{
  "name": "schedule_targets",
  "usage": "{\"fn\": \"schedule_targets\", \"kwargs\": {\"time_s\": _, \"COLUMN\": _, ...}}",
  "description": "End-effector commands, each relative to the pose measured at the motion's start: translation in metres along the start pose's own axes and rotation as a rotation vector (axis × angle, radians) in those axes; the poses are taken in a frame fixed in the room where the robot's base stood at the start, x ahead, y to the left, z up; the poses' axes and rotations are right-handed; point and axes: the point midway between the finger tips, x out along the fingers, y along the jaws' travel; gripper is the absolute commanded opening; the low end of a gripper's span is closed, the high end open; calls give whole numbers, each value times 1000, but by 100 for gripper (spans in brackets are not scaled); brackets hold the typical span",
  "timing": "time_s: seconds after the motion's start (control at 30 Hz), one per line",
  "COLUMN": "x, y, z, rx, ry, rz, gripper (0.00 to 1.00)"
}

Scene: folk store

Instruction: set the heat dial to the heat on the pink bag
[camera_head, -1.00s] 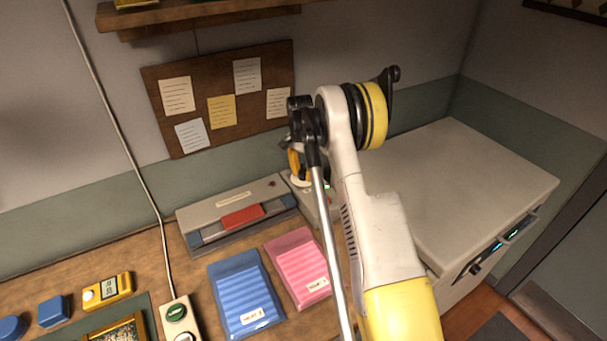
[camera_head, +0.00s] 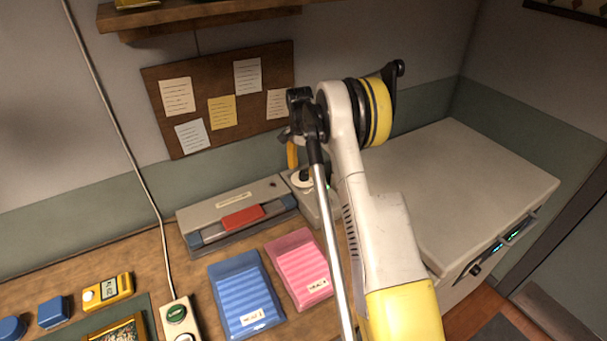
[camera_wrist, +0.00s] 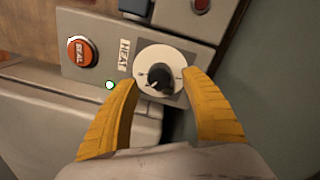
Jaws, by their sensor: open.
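The heat dial (camera_wrist: 150,56) is a white disc with a black knob (camera_wrist: 161,79), beside a HEAT label, in the wrist view. A pale mark on the knob points to its lower left; the scale is too small to read. My gripper (camera_wrist: 162,77) is open, its two yellow fingers on either side of the knob, apparently not touching it. In the head view, one finger (camera_head: 292,154) shows above the white dial (camera_head: 302,180), partly behind my arm. The pink bag (camera_head: 300,262) lies on the bench; its label (camera_head: 317,285) starts with HEA, and its number is unclear.
An orange SEAL button (camera_wrist: 82,53) and a green light (camera_wrist: 110,85) are beside the dial. The grey sealer (camera_head: 237,213) with a red bar stands behind a blue bag (camera_head: 245,295). A white cabinet (camera_head: 470,185) is at right.

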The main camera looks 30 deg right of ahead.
Motion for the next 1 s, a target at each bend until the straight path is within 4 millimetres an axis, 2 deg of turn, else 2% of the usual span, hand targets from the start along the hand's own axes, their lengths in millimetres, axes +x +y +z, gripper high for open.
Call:
{"fn": "schedule_targets", "kwargs": {"time_s": 0.2, "x": -51, "y": 0, "z": 0, "rx": 0, "ry": 0, "rz": 0, "gripper": 55}}
{"fn": "schedule_targets", "kwargs": {"time_s": 0.4, "x": -83, "y": 0, "z": 0, "rx": 0, "ry": 0, "rz": 0, "gripper": 55}}
{"fn": "schedule_targets", "kwargs": {"time_s": 0.6, "x": -93, "y": 0, "z": 0, "rx": 0, "ry": 0, "rz": 0, "gripper": 55}}
{"fn": "schedule_targets", "kwargs": {"time_s": 1.0, "x": -93, "y": 0, "z": 0, "rx": 0, "ry": 0, "rz": 0, "gripper": 55}}
